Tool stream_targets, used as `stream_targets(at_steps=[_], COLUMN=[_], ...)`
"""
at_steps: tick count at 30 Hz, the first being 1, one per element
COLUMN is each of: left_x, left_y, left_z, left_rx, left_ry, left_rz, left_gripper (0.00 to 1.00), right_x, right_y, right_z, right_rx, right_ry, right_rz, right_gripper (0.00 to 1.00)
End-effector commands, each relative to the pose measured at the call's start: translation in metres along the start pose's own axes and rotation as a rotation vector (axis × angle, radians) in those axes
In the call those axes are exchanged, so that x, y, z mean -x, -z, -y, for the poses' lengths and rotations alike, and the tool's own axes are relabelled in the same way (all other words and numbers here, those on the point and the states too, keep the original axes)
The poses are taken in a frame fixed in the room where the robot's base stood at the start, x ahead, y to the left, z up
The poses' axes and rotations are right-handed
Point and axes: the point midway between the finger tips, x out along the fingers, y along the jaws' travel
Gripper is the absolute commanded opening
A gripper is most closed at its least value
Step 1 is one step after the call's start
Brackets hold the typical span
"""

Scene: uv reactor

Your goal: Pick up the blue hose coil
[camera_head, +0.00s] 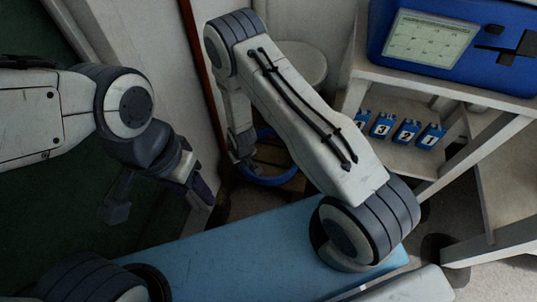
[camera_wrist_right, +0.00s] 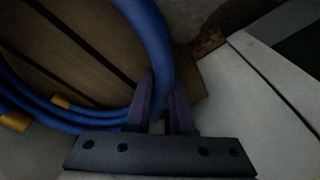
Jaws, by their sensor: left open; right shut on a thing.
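The blue hose coil (camera_head: 268,181) shows in the head view as a blue ring beyond the light blue surface, partly hidden behind my right arm. In the right wrist view the blue hose (camera_wrist_right: 150,30) curves down between the fingers, with yellow bands on its lower left strands. My right gripper (camera_wrist_right: 160,105) is shut on the hose at the ring's right side. In the head view my right gripper (camera_head: 243,150) is at the upper left of the ring. My left gripper (camera_head: 158,198) is open and empty, to the left of the coil.
Brown wooden slats (camera_wrist_right: 75,55) lie behind the coil. A white shelf unit (camera_head: 440,88) at the right bears a blue device with a screen (camera_head: 430,39) and several numbered blue items (camera_head: 406,131). A light blue surface (camera_head: 250,255) spans the front.

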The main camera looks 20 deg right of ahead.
Motion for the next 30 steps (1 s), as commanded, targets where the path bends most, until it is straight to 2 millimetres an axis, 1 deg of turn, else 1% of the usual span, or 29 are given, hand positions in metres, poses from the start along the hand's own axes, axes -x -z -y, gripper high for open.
stream_targets(at_steps=[8,11,18,21,25,30], left_x=[0.002,0.01,0.038,0.047,0.054,0.056], left_y=[0.0,0.001,0.002,0.003,0.003,0.003], left_z=[0.0,-0.001,-0.003,-0.003,-0.004,-0.004], left_rx=[0.0,0.0,0.0,0.0,0.0,0.0], left_ry=[0.0,0.0,0.0,0.0,0.0,0.0], left_rz=[0.0,0.0,0.0,0.0,0.0,0.0], left_gripper=[0.57,0.57,0.57,0.57,0.57,0.57], right_x=[0.004,0.015,0.063,0.08,0.094,0.1], right_y=[0.001,0.003,0.011,0.013,0.015,0.016], right_z=[0.0,0.0,0.0,0.0,0.0,0.0], right_rx=[0.0,0.0,0.001,0.0,0.0,0.001], right_ry=[0.0,0.0,0.0,0.0,0.0,0.0], right_rz=[-0.002,-0.003,-0.003,-0.004,-0.002,-0.002], right_gripper=[0.0,0.0,0.0,0.0,0.0,0.0])
